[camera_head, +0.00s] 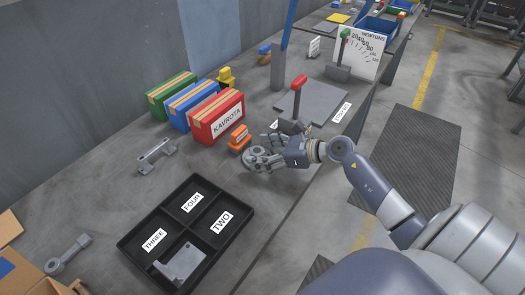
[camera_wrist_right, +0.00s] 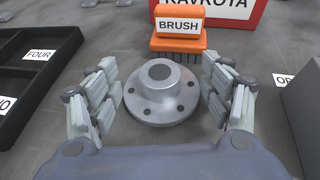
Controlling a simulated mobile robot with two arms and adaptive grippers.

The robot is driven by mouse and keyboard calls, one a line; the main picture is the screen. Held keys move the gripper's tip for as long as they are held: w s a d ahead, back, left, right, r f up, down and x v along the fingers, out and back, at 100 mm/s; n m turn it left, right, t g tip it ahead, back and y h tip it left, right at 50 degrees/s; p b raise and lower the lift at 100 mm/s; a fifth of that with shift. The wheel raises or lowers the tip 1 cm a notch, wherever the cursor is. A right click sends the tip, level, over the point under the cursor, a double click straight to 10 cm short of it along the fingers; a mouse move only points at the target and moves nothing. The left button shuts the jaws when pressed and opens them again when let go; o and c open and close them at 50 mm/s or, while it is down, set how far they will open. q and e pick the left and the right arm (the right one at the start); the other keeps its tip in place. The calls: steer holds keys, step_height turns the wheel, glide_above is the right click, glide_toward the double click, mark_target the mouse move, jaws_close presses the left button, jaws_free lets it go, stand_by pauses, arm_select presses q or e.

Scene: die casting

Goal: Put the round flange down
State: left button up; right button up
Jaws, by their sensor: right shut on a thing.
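The round flange (camera_wrist_right: 161,95) is a grey metal disc with a raised hub and bolt holes. In the wrist view it sits between the fingers of my right gripper (camera_wrist_right: 160,84), which is shut on it from both sides. The flange faces up and looks level. In the head view my right gripper (camera_head: 264,153) is low over the table, right of the orange brush; its fingers partly cover the flange there. I cannot tell whether the flange touches the table. My left gripper is not in view.
The orange brush (camera_wrist_right: 178,33) stands just beyond the flange, with the red KAVROTA box (camera_head: 215,117) behind it. A black compartment tray (camera_head: 143,247) holding a metal plate (camera_head: 180,265) is at the front. A grey bracket (camera_head: 155,155) lies at left.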

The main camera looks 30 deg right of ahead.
steer(key=shift+r, duration=0.1)
steer(key=o, duration=1.6)
steer(key=shift+s, duration=0.1)
steer(key=shift+o, duration=0.2)
